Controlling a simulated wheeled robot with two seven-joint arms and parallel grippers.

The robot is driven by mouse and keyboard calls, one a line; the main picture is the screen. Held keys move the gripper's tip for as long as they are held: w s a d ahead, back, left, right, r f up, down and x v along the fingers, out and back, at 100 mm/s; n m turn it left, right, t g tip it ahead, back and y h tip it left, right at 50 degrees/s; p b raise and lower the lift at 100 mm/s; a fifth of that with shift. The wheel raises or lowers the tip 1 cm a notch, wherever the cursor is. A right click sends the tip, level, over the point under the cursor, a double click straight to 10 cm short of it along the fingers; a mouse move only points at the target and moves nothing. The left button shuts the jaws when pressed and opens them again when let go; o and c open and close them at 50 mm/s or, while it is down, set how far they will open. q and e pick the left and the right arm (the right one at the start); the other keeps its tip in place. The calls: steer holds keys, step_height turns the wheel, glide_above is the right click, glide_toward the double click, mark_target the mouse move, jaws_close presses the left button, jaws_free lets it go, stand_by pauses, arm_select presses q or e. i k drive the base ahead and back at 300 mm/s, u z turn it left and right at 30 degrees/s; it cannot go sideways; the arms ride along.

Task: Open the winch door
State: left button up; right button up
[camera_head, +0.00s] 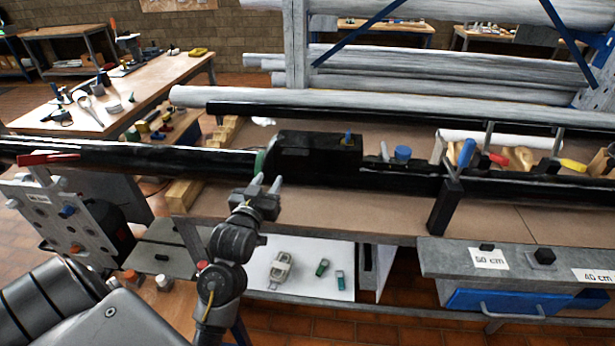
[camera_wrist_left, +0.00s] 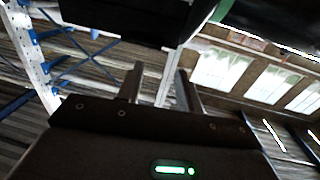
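My left gripper (camera_head: 267,184) is just in front of the black mast (camera_head: 120,158), below a green band (camera_head: 260,161) on it. Its two fingers point up and stand apart with nothing between them; they also show apart in the left wrist view (camera_wrist_left: 160,85). A black boxy housing (camera_head: 318,150) sits on the mast, right of the fingertips, with a small blue and yellow piece on top. I cannot tell which face of it is the winch door, or whether the fingers touch it. Dark surfaces fill the top of the left wrist view. My right gripper is out of view.
A workbench (camera_head: 480,215) runs behind and below the mast. A black upright bracket (camera_head: 445,207) stands right of the housing. Tools lie on the bench at right. A grey vise-like fixture (camera_head: 40,215) is at left. A white lower shelf (camera_head: 310,280) holds small items.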

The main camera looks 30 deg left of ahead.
mark_target(306, 147)
steer(key=z, duration=0.4)
steer(key=k, duration=0.85)
steer(key=z, duration=0.7)
steer(key=i, duration=0.75)
steer(key=u, duration=0.7)
steer(key=i, duration=0.5)
steer(key=u, duration=0.55)
